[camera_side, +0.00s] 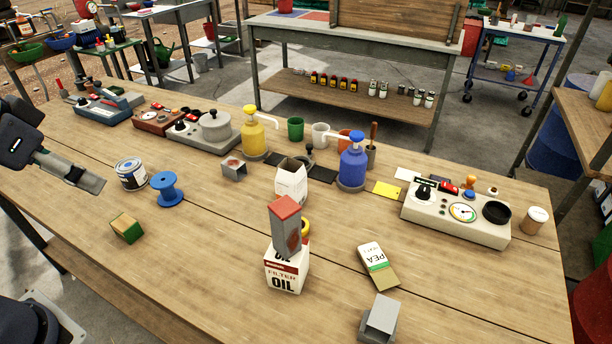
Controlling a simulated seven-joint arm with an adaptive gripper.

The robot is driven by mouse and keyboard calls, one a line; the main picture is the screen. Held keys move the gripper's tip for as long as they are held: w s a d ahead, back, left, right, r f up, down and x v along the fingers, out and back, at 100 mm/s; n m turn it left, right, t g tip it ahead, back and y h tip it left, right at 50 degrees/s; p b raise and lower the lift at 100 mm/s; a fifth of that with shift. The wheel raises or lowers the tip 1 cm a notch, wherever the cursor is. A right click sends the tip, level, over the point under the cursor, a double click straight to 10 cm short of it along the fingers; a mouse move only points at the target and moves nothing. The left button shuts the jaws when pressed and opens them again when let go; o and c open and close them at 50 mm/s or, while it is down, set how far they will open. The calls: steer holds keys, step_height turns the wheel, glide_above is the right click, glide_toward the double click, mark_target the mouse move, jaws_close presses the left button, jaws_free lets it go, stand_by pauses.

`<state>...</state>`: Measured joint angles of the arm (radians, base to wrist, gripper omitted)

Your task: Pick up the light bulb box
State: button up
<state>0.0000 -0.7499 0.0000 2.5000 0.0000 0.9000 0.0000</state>
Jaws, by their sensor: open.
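No box carries a readable light bulb label, so I cannot tell which is the light bulb box. A grey box with a red top (286,227) stands on a white oil filter box (287,270) at front centre. A white carton (291,182) stands behind them. A small grey box with a reddish picture (233,169) sits left of that carton. A green and tan box (127,229) lies at the left. A grey box (380,318) stands at the front edge of view. My gripper (92,183) is open at the far left, above the table and away from these boxes.
A pea packet (378,266) lies at front right. The table's front left is mostly clear.

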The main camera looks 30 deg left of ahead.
steer(key=w+r+n+t, duration=0.1)
steer(key=w+r+t, duration=0.1)
steer(key=w+r, duration=0.3)
steer(key=m+g, duration=0.2)
steer(key=g, duration=0.1)
glide_above(293, 180)
steer(key=s+a, duration=0.2)
steer(key=a, duration=0.1)
step_height(293, 180, down, 16)
steer(key=x, duration=0.9)
steer(key=shift+w+d+f, duration=0.15)
steer(key=shift+d+f, duration=0.1)
steer(key=shift+x, duration=2.95)
steer(key=shift+d, duration=0.15)
steer(key=c, duration=1.2)
